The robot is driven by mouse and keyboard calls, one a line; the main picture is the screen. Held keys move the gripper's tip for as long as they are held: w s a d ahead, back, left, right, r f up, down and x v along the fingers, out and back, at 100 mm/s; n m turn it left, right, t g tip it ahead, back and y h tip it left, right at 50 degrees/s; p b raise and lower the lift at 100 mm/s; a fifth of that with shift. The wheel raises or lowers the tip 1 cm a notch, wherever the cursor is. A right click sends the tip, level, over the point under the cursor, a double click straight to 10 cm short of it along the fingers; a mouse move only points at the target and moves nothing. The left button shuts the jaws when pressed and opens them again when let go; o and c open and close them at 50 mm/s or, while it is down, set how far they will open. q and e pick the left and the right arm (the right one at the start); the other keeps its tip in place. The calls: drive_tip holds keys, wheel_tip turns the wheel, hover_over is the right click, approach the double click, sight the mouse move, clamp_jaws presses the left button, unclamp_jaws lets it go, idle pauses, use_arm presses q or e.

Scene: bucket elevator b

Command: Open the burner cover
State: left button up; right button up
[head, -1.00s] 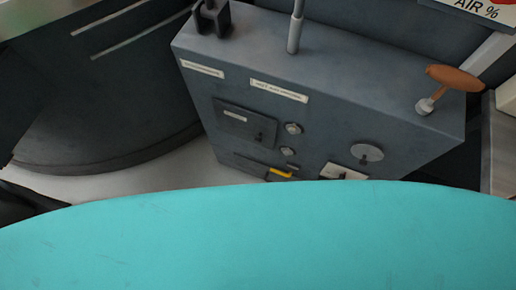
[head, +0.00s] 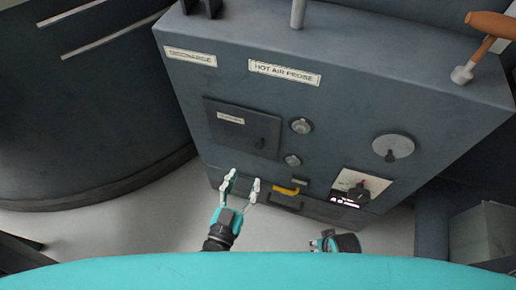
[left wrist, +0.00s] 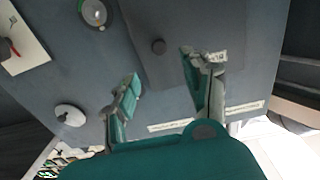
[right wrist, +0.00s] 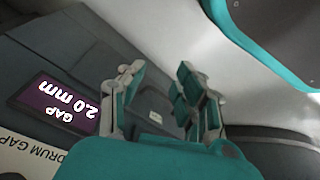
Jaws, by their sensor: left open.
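A dark rectangular cover (head: 232,138) with a small unreadable label and a dark knob sits flat and shut on the front of the grey cabinet (head: 330,110). I cannot confirm from its label that it is the burner cover. My left gripper (head: 242,182) is open and empty, below the cover in the head view, fingers pointing toward the cabinet. My right gripper (head: 322,242) is lower and further right; in the right wrist view its fingers (right wrist: 160,90) are apart with nothing between.
A yellow handle (head: 286,190) sits right of my left gripper. A purple display (right wrist: 58,103) reads "GAP 2.0 mm". Round fittings (head: 301,126) and a disc (head: 393,147) are on the cabinet front. A large dark drum (head: 80,110) stands left; pale floor (head: 110,228) is clear.

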sight(258, 148)
use_arm(q)
drive_tip(key=b+x, duration=0.1)
drive_tip(key=x, duration=0.9)
drive_tip(key=shift+w, duration=0.1)
drive_tip(key=shift+w+d, duration=0.25)
drive_tip(key=shift+w, duration=0.35)
use_arm(e)
drive_tip(key=shift+w+r, duration=0.25)
drive_tip(key=shift+r, duration=0.55)
drive_tip(key=shift+w+r, duration=0.25)
drive_tip(key=shift+r, duration=0.6)
drive_tip(key=shift+w+r, duration=0.25)
drive_tip(key=shift+r, duration=0.55)
use_arm(q)
drive_tip(key=shift+c, duration=0.4)
clamp_jaws()
use_arm(e)
drive_tip(key=shift+a, duration=0.1)
